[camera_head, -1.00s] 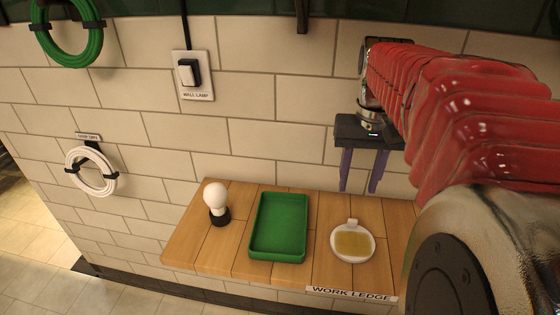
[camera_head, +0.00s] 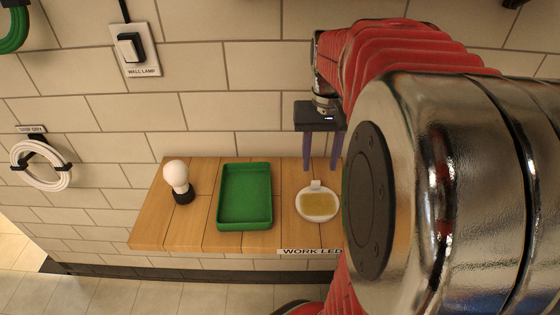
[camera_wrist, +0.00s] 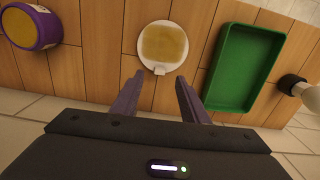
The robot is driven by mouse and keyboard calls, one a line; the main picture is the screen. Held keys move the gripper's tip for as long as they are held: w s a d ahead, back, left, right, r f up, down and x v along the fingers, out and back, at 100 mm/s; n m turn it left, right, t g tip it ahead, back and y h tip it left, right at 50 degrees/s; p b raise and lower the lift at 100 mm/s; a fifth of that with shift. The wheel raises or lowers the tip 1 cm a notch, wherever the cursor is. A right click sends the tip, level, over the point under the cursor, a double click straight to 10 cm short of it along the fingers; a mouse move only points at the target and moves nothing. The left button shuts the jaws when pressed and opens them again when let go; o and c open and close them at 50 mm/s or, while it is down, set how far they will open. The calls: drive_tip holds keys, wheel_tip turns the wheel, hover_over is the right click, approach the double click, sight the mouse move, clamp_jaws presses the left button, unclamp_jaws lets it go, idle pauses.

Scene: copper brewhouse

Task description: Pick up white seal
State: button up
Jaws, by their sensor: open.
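The white seal appears to be the round white piece (camera_head: 318,214) with a yellowish centre and a small tab, lying flat on the wooden work ledge (camera_head: 233,242). It also shows in the wrist view (camera_wrist: 162,69), ahead of the fingertips. My gripper (camera_head: 321,166) has two purple fingers, apart and pointing down, with nothing between them. In the wrist view my gripper (camera_wrist: 160,80) lines up with the tab side of the seal. The fingers appear above the seal and not touching it.
A green tray (camera_head: 245,222) lies left of the seal, with a white bulb (camera_head: 176,174) on a dark base beyond it. A purple round container (camera_wrist: 35,30) stands on the seal's other side. A white coil (camera_head: 40,165) hangs on the tiled wall, below a lamp switch (camera_head: 131,46).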

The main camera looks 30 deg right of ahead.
sight(317, 183)
drive_tip(key=shift+f, duration=1.3)
drive_tip(key=shift+w+d+f, duration=0.1)
drive_tip(key=shift+f, duration=1.2)
drive_tip(key=shift+w+d+f, duration=0.1)
drive_tip(key=shift+f, duration=1.2)
drive_tip(key=shift+c, duration=0.2)
clamp_jaws()
